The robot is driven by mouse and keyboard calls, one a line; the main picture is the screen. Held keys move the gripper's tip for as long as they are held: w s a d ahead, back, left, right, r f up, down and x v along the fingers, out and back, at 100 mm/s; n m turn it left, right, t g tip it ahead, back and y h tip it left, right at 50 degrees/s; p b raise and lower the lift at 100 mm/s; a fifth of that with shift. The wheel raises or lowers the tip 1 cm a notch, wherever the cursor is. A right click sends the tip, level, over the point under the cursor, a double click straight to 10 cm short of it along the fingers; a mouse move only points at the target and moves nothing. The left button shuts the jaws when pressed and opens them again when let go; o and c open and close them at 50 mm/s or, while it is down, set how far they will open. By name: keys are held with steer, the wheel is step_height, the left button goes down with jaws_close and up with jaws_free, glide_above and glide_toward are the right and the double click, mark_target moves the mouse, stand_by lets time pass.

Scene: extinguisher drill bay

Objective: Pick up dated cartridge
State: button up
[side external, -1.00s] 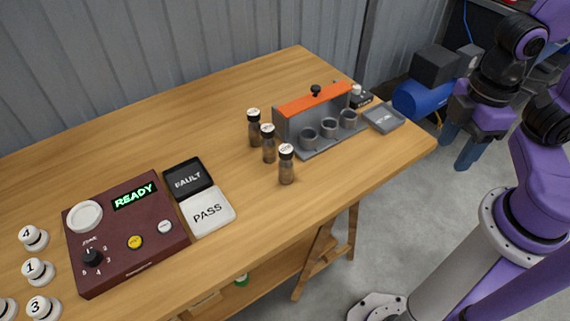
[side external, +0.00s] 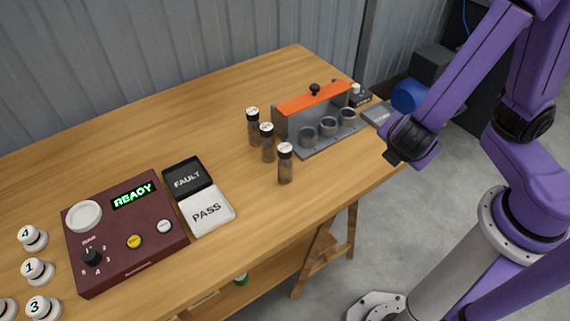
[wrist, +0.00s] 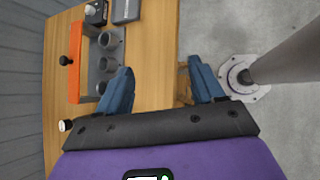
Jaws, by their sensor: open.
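Three brown cartridges with white, printed caps stand upright on the table: a rear one (side external: 254,131), a middle one (side external: 268,148) and a front one (side external: 286,168). The cap print is too small to read, so I cannot tell which is the dated one. In the wrist view one white cap (wrist: 66,125) shows at the left of my gripper; the other cartridges are hidden there. My gripper (wrist: 159,66) is open and empty, its blue fingers apart above the table's edge. In the side view its fingers are not clearly visible; my wrist is right of the cartridges.
A grey rack (side external: 296,143) with three cups and an orange top (side external: 312,98) stands behind the cartridges. A grey tray (side external: 376,113) and a small black box (side external: 361,98) are beyond it. A maroon panel (side external: 125,258) reading READY and FAULT (side external: 187,178) and PASS (side external: 207,212) pads are left.

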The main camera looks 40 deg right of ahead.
steer(key=w+a+f+n+t, duration=0.4)
steer(key=w+a+n+t, duration=0.1)
steer(key=a+n+t, duration=0.25)
steer(key=n+t+y, duration=0.6)
steer(key=n, duration=0.2)
glide_toward(281, 144)
steer(key=w, duration=0.5)
steer(key=shift+w+f, duration=0.2)
steer(key=shift+f, duration=0.1)
steer(key=w, duration=0.2)
steer(key=w+d, duration=0.1)
steer(key=w, duration=0.2)
steer(key=shift+d+r, duration=0.15)
steer(key=shift+d, duration=0.05)
steer(key=shift+c, duration=0.3)
jaws_close()
